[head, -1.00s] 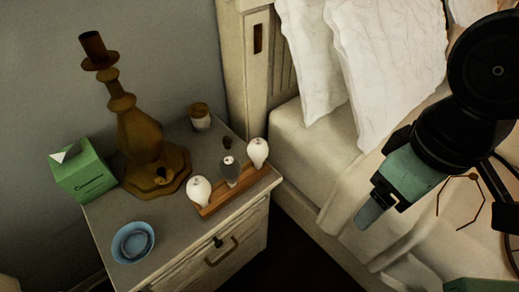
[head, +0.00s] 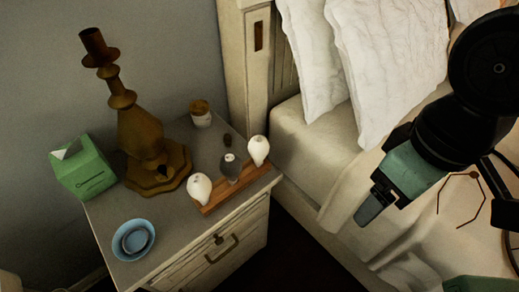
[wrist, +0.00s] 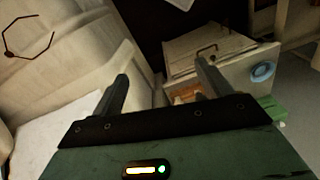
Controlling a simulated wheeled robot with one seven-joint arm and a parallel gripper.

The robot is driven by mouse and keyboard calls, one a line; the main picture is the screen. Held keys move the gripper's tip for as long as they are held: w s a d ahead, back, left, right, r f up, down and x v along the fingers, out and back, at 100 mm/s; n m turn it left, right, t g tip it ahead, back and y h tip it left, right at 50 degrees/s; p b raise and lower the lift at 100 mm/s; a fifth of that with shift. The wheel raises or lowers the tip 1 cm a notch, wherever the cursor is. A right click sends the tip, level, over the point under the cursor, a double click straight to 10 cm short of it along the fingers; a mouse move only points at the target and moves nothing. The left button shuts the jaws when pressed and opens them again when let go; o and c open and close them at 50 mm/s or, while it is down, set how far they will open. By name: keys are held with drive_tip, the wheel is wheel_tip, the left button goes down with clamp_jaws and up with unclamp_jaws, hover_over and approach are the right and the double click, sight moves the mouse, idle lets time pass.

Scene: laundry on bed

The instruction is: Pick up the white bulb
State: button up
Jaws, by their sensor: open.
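Two white bulb-shaped pieces stand on a wooden tray (head: 238,192) at the nightstand's bed-side edge: the nearer white bulb (head: 200,188) and the farther white bulb (head: 259,150). A dark grey bulb (head: 231,168) stands between them. My gripper (head: 366,214) is over the bed side, right of the tray and well apart from it. In the wrist view my gripper (wrist: 160,72) has its two fingers spread, with nothing between them.
The bed (head: 310,148) with white pillows (head: 390,55) is to the right. A dark gap separates bed and nightstand.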

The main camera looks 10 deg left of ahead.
drive_tip(key=w+a+f+n+t+y+b, duration=0.35)
drive_tip(key=w+f+b, duration=0.35)
drive_tip(key=w+f, duration=0.55)
drive_tip(key=n+t+y+b, duration=0.35)
drive_tip(key=y+b, duration=0.85)
drive_tip(key=b, duration=0.5)
approach(267, 153)
drive_tip(key=shift+m+t, duration=0.3)
drive_tip(key=shift+m, duration=0.2)
drive_tip(key=x, duration=1)
drive_tip(key=shift+s+a+r+b, duration=0.1)
drive_tip(key=shift+s+a+b, duration=0.1)
drive_tip(key=shift+b, duration=0.2)
drive_tip(key=shift+b+x, duration=0.4)
drive_tip(key=shift+x, duration=2.2)
drive_tip(key=shift+w+d, duration=0.15)
drive_tip(key=shift+w, duration=0.05)
drive_tip(key=c, duration=1.1)
